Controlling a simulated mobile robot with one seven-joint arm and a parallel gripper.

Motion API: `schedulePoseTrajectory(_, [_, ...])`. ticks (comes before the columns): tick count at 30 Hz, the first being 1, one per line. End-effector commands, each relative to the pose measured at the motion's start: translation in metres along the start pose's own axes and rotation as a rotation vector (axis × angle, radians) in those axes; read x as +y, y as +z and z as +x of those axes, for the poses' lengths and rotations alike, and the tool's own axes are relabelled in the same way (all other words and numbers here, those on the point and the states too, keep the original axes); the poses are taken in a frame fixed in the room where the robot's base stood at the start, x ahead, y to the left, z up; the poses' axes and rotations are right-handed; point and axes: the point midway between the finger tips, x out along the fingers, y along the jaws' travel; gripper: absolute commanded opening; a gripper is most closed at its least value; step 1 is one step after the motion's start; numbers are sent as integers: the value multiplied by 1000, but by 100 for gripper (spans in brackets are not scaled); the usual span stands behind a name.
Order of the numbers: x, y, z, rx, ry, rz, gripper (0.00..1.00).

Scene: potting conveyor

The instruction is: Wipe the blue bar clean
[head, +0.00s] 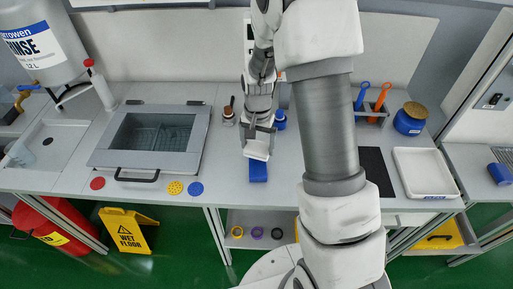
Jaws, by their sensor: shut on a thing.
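The blue bar (258,173) lies on the light grey worktop near its front edge. Its far part is hidden behind a white pad (256,152). My gripper (260,140) points down over the far end of the bar and is shut on the white pad. The pad is at the bar's far end, tilted slightly; I cannot tell whether it touches the bar. Any dirt on the bar is too small to make out.
A grey lidded basin (105,156) stands left. Red, yellow and blue discs (195,188) lie at the front edge. A brown-topped bottle (228,112) stands behind the gripper. Right are a black mat (374,168), a white tray (448,186) and a blue jar (408,125).

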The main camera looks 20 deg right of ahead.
Motion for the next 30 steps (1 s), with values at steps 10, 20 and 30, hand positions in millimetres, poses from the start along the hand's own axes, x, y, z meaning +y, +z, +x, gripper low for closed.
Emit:
schedulePoseTrajectory(10, [2, -7, -36, 3, -2, -1, 32])
schedulePoseTrajectory(20, [4, -10, -48, 3, -2, -2, 32])
schedulePoseTrajectory(30, [4, -10, -47, 3, -2, -2, 32])
